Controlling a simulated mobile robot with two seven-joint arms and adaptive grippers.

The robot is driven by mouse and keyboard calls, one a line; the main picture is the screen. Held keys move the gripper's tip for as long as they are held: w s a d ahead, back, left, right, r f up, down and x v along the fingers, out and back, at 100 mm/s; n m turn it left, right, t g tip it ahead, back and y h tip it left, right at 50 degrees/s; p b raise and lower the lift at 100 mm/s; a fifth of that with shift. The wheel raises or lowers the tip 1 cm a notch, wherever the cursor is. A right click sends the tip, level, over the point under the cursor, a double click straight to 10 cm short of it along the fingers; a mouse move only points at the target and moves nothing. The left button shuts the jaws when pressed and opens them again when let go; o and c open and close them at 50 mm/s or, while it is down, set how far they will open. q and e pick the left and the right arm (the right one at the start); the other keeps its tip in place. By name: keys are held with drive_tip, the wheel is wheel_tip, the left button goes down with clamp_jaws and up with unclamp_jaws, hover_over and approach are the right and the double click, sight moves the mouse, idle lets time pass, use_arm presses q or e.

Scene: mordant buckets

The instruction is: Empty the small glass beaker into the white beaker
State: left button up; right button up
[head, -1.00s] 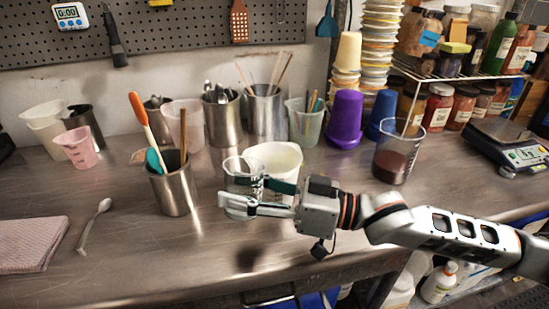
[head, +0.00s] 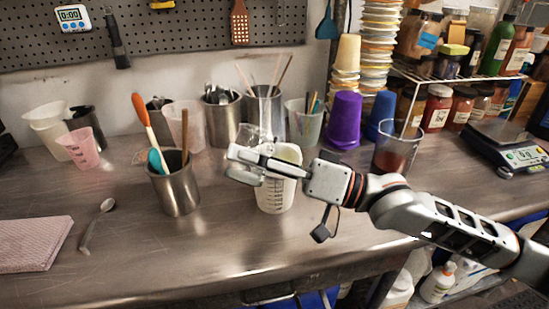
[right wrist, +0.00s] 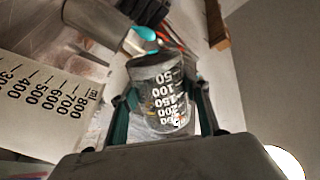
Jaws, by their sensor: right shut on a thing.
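The white beaker (head: 275,195) stands upright on the steel bench, in the middle of the head view. My right gripper (head: 245,165) is in front of its upper left part and hides some of its rim. In the head view a little of the glass (head: 256,134) shows above the fingers. In the right wrist view the white beaker (right wrist: 45,95) is at the left, and the two beakers' scales run at different angles. I cannot make out the glass beaker's contents. My left gripper is not in view.
A steel cup with utensils (head: 175,190) stands left of my gripper. Steel pots (head: 222,120) and a clear jar (head: 303,123) stand close behind. A beaker of dark red liquid (head: 396,150) is to the right.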

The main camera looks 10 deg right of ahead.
drive_tip(key=shift+w+f+m, duration=0.1)
drive_tip(key=shift+f+m, duration=0.05)
drive_tip(key=shift+m, duration=0.25)
drive_tip(key=shift+r+m+t+p, duration=0.4)
drive_tip(key=shift+r+m+p, duration=0.1)
drive_tip(key=shift+r+p, duration=0.1)
drive_tip(key=shift+r+m, duration=0.1)
drive_tip(key=shift+m, duration=0.5)
drive_tip(key=shift+w+f+m+t+p, duration=0.15)
drive_tip(key=shift+f+m+t+p, duration=0.15)
drive_tip(key=shift+f+m+t, duration=0.25)
drive_tip(key=shift+r, duration=0.25)
drive_tip(key=shift+s+m, duration=0.2)
drive_tip(key=shift+m, duration=0.05)
drive_tip(key=shift+f, duration=0.15)
drive_tip(key=shift+w+d+m, duration=0.1)
drive_tip(key=shift+w+m, duration=0.1)
drive_tip(key=shift+m, duration=0.1)
drive_tip(key=shift+s, duration=0.2)
drive_tip(key=shift+w+f+m, duration=0.1)
drive_tip(key=shift+w+m, duration=0.1)
drive_tip(key=shift+m, duration=0.1)
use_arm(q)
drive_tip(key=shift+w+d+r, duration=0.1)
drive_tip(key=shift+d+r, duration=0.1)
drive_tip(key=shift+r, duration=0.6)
use_arm(e)
drive_tip(key=shift+s, duration=0.1)
